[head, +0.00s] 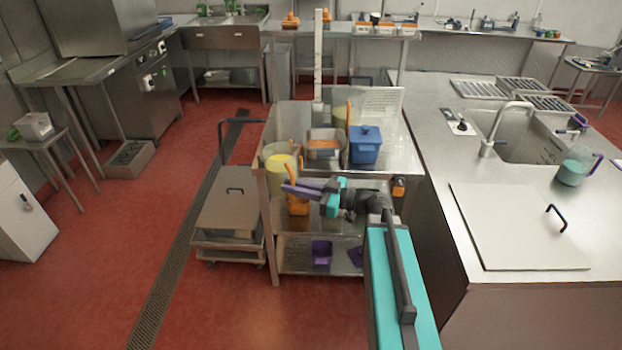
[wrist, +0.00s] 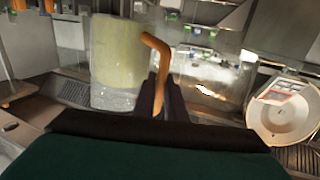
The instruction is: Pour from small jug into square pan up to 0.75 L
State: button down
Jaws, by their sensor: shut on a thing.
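My gripper (head: 290,187) is shut on the orange handle (wrist: 158,75) of a clear jug with pale yellow contents, taken as the small jug. The jug (head: 279,158) looks upright at the left front of the steel cart's top; whether it touches the top is unclear. It fills the left of the wrist view (wrist: 118,60). The square pan (head: 323,153) is a steel vessel with orange showing inside, just right of and behind the jug, apart from it. The pan's fill level cannot be read. The pan is not clearly identifiable in the wrist view.
A blue lidded container (head: 365,147) stands right of the pan. Another clear jug (head: 339,116) with an orange handle stands behind it. A pole (head: 318,60) rises at the cart's back. A lidded trolley (head: 228,207) is at left; a sink counter (head: 440,150) is at right.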

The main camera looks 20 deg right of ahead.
jog(key=shift+n+g+y, duration=0.3)
jog(key=a+f+b, duration=0.1)
jog(key=s+a+f+b, duration=0.1)
jog(key=a+f, duration=0.1)
jog(key=shift+s+f, duration=0.1)
jog(key=shift+f, duration=0.05)
jog(key=shift+a, duration=0.1)
